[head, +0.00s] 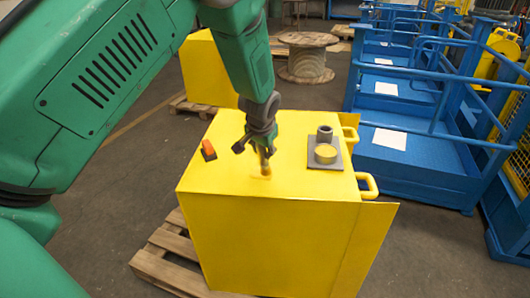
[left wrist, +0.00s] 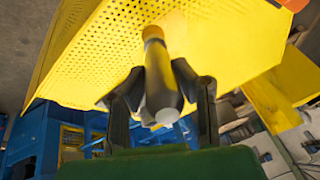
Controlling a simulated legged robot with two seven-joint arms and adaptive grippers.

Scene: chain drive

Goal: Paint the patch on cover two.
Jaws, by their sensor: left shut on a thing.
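A yellow box-shaped cover (head: 225,185) stands in the middle of the head view. My left gripper (head: 258,146) is above its top and shut on a brush (head: 264,160). The brush points down, its yellow tip close to or on the cover; I cannot tell if they touch. A faint darker mark (head: 258,178) shows on the top by the tip. In the left wrist view the brush (left wrist: 160,85) has a grey handle and yellow end, between the fingers (left wrist: 158,82). A yellow paint pot (head: 326,153) stands right of the gripper. My right gripper is not in view.
A grey cup (head: 324,133) stands behind the pot on a grey plate (head: 337,164). An orange block (head: 208,147) sits on the top's left side. Yellow handles (head: 370,186) stick out at right. Another yellow cover (head: 205,75) and blue platforms (head: 410,165) stand beyond.

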